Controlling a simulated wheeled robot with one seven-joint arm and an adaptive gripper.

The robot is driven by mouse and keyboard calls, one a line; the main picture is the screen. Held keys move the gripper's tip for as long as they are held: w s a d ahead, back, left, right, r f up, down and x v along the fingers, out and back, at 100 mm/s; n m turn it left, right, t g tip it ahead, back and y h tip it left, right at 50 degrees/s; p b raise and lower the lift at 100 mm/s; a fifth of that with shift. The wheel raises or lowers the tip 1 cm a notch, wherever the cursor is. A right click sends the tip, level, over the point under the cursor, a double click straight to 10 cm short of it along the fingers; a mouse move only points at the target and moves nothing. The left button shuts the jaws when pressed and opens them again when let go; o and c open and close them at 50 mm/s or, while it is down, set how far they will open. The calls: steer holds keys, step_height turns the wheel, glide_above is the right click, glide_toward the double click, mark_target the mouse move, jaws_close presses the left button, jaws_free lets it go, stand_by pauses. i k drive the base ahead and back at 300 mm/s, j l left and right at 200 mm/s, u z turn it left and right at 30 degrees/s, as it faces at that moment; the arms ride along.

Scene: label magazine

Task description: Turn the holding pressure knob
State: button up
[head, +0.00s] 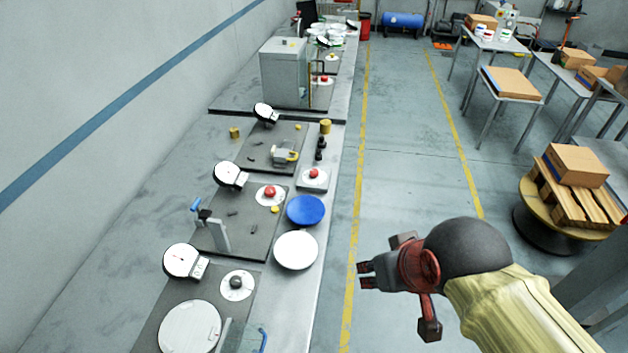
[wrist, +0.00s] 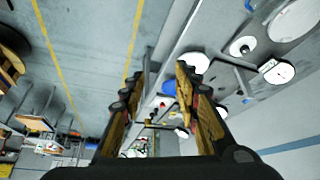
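Several round knobs on white dials stand along the bench. A black knob (head: 237,282) is nearest, and it also shows in the wrist view (wrist: 243,46). Red knobs are farther back: one on the middle plate (head: 270,191), one near the bench edge (head: 314,173) and one by the metal box (head: 324,79). No label is readable, so I cannot tell which is the holding pressure knob. My gripper (head: 364,275) is over the floor, right of the bench and apart from every knob. In the wrist view its fingers (wrist: 155,88) are spread with nothing between them.
White-faced gauges (head: 181,260) stand along the bench (head: 140,220). A blue plate (head: 305,210) and a white plate (head: 296,250) lie near its edge. A blue-handled clamp (head: 215,228) and a metal box (head: 284,75) rise above it. The floor aisle is clear.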

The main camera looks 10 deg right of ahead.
mark_target(314, 171)
steer(key=i+l, duration=0.75)
steer(key=i, duration=0.25)
